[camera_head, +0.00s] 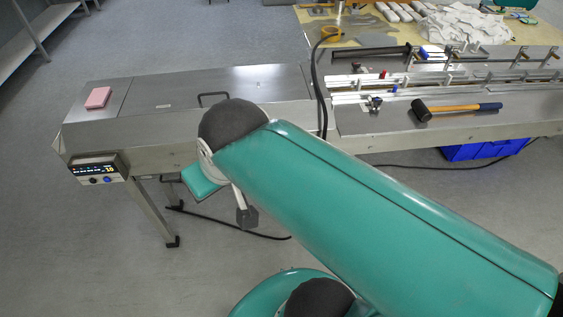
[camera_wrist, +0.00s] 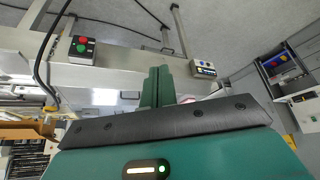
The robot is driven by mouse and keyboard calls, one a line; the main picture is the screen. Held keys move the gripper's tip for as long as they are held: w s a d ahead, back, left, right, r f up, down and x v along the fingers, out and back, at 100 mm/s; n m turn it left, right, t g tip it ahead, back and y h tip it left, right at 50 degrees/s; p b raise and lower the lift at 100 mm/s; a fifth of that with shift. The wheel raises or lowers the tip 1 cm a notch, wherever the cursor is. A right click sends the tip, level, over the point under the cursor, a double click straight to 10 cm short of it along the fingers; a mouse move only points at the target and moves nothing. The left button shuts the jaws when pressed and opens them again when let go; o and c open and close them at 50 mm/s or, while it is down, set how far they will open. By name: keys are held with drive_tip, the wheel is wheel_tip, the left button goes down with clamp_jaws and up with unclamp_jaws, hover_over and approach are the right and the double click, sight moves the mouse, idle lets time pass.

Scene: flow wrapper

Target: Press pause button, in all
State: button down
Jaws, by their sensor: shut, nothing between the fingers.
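A small control panel (camera_head: 95,169) with a lit display and blue and dark buttons is on the left end of the flow wrapper. A similar panel (camera_wrist: 203,69) shows right of my gripper in the wrist view. A box with a red and a green button (camera_wrist: 82,47) is on the machine's side at upper left there. I cannot read which button is pause. My gripper (camera_wrist: 157,72) is shut and empty, its green fingers together, apart from both button sets in the picture. In the head view my arm covers much of the machine's front.
The flow wrapper's steel top (camera_head: 180,90) bears a pink block (camera_head: 98,97) and a hammer (camera_head: 455,108). A black cable (camera_head: 318,85) hangs over its edge. A blue crate (camera_head: 485,149) is under the machine.

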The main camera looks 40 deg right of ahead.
drive_tip(key=w+d+f+m+y, duration=0.3)
drive_tip(key=w+f+m+y, duration=0.1)
drive_tip(key=f+m, duration=0.45)
drive_tip(key=w+d+f+m+y, duration=0.2)
drive_tip(key=w+f+m+y, duration=0.15)
drive_tip(key=f+m, duration=0.55)
drive_tip(key=s+d+f+m+t+h, duration=0.3)
drive_tip(key=d+f+m+t+h, duration=0.3)
drive_tip(key=d+f+m, duration=1)
drive_tip(key=d+m+h, duration=0.1)
drive_tip(key=d+m, duration=0.2)
drive_tip(key=m, duration=0.1)
drive_tip(key=shift+d+t, duration=0.25)
drive_tip(key=shift+t, duration=0.15)
drive_tip(key=shift+m, duration=0.25)
drive_tip(key=w+d, duration=0.5)
drive_tip(key=w, duration=0.2)
drive_tip(key=shift+w, duration=0.15)
